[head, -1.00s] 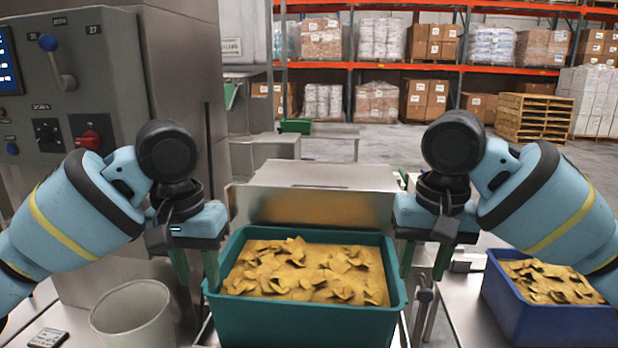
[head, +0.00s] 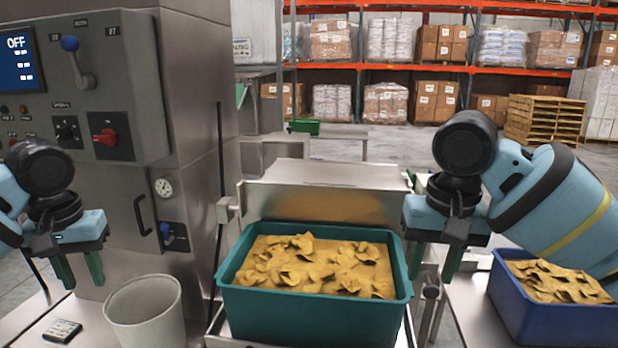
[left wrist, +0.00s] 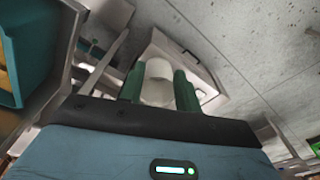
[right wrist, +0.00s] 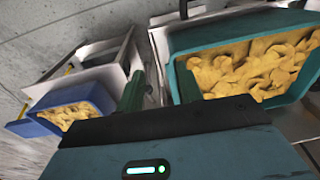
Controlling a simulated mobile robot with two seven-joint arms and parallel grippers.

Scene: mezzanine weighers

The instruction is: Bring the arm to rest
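My left gripper (head: 79,268) is at the left side of the head view, above the counter and well clear of the teal tub. Its two green fingers are apart with nothing held; they also show in the left wrist view (left wrist: 158,90). My right gripper (head: 434,260) is at the right rim of the teal tub (head: 310,318), fingers apart. In the right wrist view its fingers (right wrist: 160,90) show a gap, one of them overlapping the tub's edge. I cannot tell whether it touches the rim. The teal tub is full of yellow-brown chips (head: 318,265) and sits level.
A blue tub of chips (head: 552,322) stands to the right, under my right forearm. A whitish bin (head: 147,315) and a small keypad device (head: 62,331) are at lower left. A steel control cabinet (head: 185,120) with a screen reading OFF rises behind my left gripper.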

